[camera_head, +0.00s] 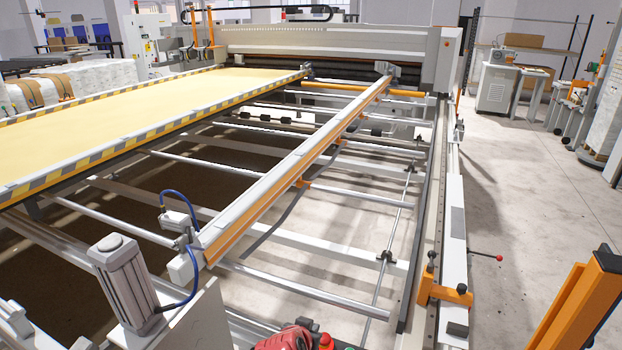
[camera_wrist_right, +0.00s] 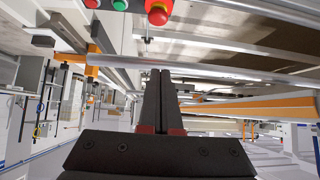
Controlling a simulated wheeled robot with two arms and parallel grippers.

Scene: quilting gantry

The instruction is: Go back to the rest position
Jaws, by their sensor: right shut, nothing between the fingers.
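My right gripper (camera_wrist_right: 161,76) shows in the right wrist view with its two dark fingers pressed together and nothing between them. Its fingertips point toward a red emergency button (camera_wrist_right: 157,13) and a green button (camera_wrist_right: 120,4), apart from them as far as I can tell. In the head view a red and black part (camera_head: 285,338), likely of my right gripper, shows at the bottom edge beside a red button (camera_head: 325,340). Its fingers cannot be made out there. My left gripper is in neither view.
The quilting gantry has a long rail (camera_head: 300,165) with orange trim and a yellow bed (camera_head: 110,110) with a striped edge. A grey motor (camera_head: 125,280) stands at the near left. An orange post (camera_head: 580,305) stands at the near right.

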